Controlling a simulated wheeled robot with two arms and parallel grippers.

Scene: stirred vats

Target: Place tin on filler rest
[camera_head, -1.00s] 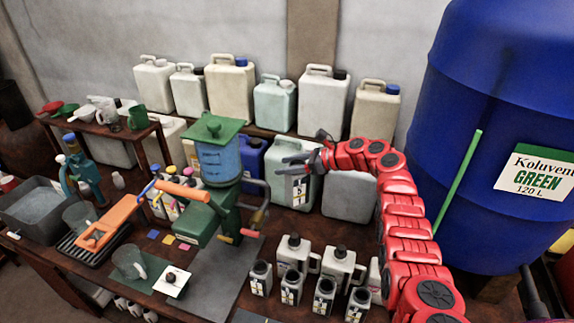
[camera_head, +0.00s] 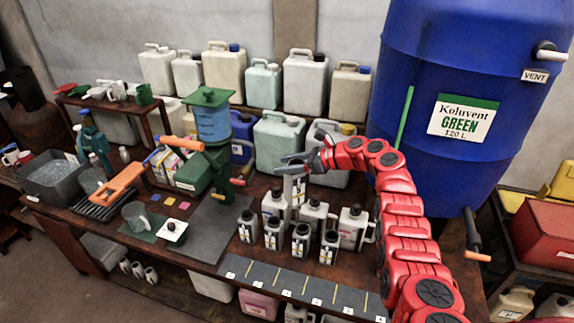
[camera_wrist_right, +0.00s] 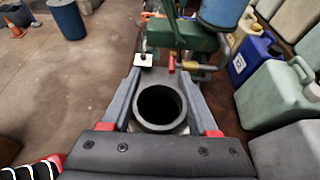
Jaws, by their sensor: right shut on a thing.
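My right gripper (camera_head: 292,163) is shut on an open-topped tin (camera_wrist_right: 161,106), whose dark round mouth faces up between the fingers in the right wrist view. In the head view the pale side of the tin (camera_head: 298,188) hangs below the fingers, behind the small bottles. The filler (camera_head: 207,168) is a green machine with a blue hopper (camera_head: 212,124), left of the gripper; it also shows ahead of the tin in the right wrist view (camera_wrist_right: 190,36). A red-tipped part (camera_wrist_right: 171,65) sticks out of it. I cannot clearly make out the filler's rest. My left gripper is out of view.
Several small labelled tins (camera_head: 272,234) and white jugs (camera_head: 313,215) stand in front of the held tin. Large canisters (camera_head: 278,140) line the back. A grey mat (camera_head: 222,226) lies bare before the filler. A blue vat (camera_head: 440,90) stands right.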

